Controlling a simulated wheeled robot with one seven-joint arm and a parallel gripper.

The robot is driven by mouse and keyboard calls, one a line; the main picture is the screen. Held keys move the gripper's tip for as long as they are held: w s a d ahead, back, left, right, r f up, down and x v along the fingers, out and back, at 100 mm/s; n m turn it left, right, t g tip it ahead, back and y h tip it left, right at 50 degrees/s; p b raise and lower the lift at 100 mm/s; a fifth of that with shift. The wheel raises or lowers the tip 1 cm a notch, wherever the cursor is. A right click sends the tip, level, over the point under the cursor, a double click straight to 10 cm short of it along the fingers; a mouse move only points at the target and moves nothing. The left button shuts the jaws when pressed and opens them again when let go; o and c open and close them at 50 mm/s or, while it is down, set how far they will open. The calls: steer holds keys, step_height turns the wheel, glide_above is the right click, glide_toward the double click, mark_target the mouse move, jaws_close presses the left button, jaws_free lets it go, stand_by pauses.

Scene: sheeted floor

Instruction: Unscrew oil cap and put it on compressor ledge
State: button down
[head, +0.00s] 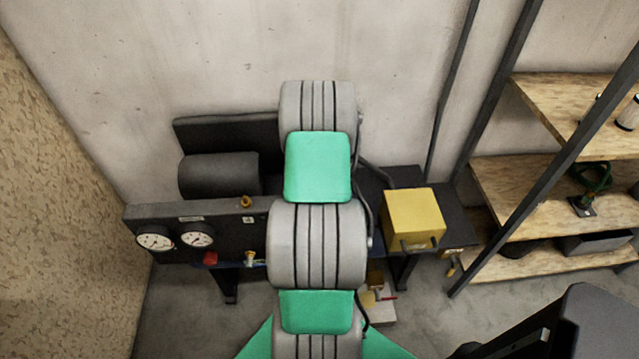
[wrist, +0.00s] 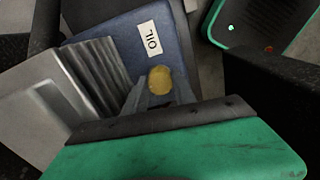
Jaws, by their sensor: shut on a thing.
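The yellow oil cap (wrist: 161,77) shows in the wrist view between the grey fingers of my gripper (wrist: 160,90), which is shut on it. A blue surface with a white OIL label (wrist: 148,38) lies just beside the cap. I cannot tell whether the cap is still seated in its opening. In the head view the compressor has a dark panel (head: 225,219) and a dark cylinder (head: 215,175) behind it. My arm covers the middle of the compressor there and hides my gripper and the cap. I cannot make out which part is the ledge.
The panel carries two white gauges (head: 154,238), a red knob (head: 210,258) and brass fittings (head: 250,258). A yellow box (head: 413,218) stands to the right. Wooden shelves (head: 520,190) with dark posts fill the right side. A concrete wall (head: 200,60) is close behind.

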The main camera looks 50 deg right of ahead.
steer(key=n, duration=0.2)
steer(key=shift+n, duration=0.3)
steer(key=c, duration=0.9)
jaws_free()
steer(key=shift+c, duration=0.2)
steer(key=shift+c, duration=0.8)
